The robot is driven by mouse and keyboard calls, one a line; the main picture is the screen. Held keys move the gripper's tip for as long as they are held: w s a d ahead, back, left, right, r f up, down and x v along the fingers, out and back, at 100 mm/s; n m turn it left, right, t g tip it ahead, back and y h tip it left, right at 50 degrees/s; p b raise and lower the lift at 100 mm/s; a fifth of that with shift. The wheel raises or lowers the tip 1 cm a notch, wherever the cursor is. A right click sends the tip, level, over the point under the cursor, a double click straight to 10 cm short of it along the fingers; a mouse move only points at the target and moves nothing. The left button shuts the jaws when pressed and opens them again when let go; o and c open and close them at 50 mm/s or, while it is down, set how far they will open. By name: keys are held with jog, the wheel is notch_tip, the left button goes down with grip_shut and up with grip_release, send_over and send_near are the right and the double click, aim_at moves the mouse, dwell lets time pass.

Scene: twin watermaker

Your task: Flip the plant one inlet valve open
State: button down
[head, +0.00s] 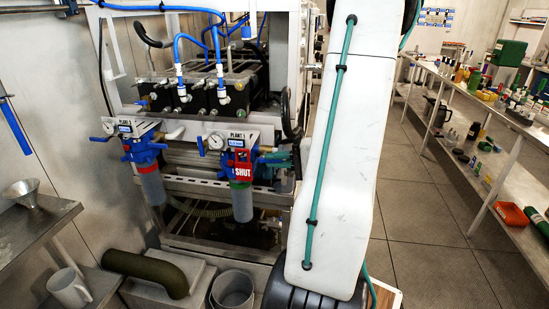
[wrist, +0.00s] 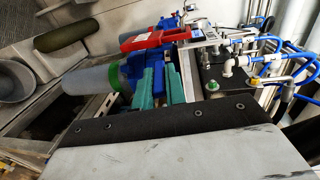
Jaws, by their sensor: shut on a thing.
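The plant one inlet valve shows a red handle (head: 242,157) with a red plate reading SHUT, under the PLANT 1 label. The red handle also shows in the wrist view (wrist: 150,40), beside a blue body. A clear bowl (head: 242,205) with a green ring hangs below the valve. My gripper (head: 268,159) comes in from the right with teal fingers at the red handle. The exact contact is partly hidden by the fingers.
A second gauge panel (head: 130,127) with a blue filter head stands to the left. A pressure gauge (head: 215,142) sits beside the valve. Blue hoses (head: 195,40) run above. A bucket (head: 232,290) and dark green pipe (head: 145,272) are below. Shelving is at right; the aisle floor is clear.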

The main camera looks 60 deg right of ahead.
jog(key=shift+f+t+y, duration=0.35)
jog(key=shift+t+y, duration=0.05)
jog(key=shift+t, duration=0.3)
jog(key=c, duration=1.7)
grip_release()
jog(key=shift+a, duration=0.1)
jog(key=v, duration=0.8)
jog(key=shift+w+f, duration=0.1)
